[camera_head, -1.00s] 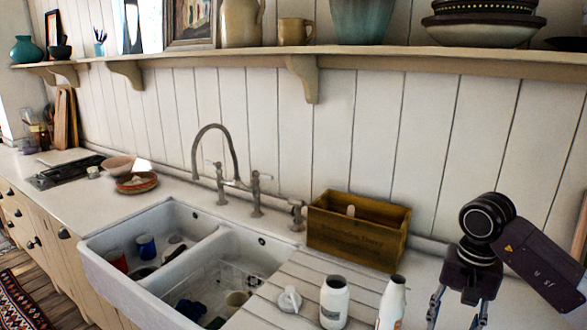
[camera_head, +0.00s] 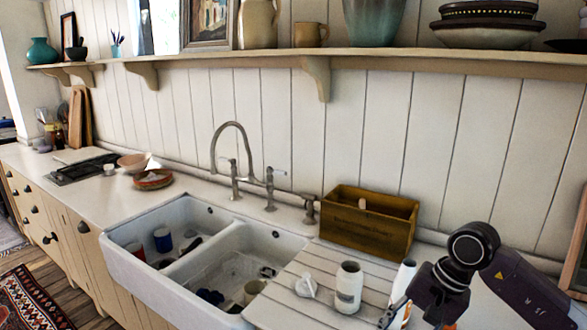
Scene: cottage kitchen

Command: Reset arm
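My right gripper (camera_head: 415,318) is at the lower right, its arm coming in from the right edge. Its fingers are spread and point down toward the bottom edge, where the tips are partly cut off. I see nothing held between them. One finger overlaps the lower part of a white bottle (camera_head: 403,278) in the picture; I cannot tell whether they touch. My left gripper is not in view.
A white jar (camera_head: 348,288) and a small white object (camera_head: 306,286) stand on the ribbed drainboard (camera_head: 275,300). A wooden box (camera_head: 368,222) stands behind them. The double sink (camera_head: 190,285) holds cups and dishes. The counter left of it has bare room (camera_head: 105,197).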

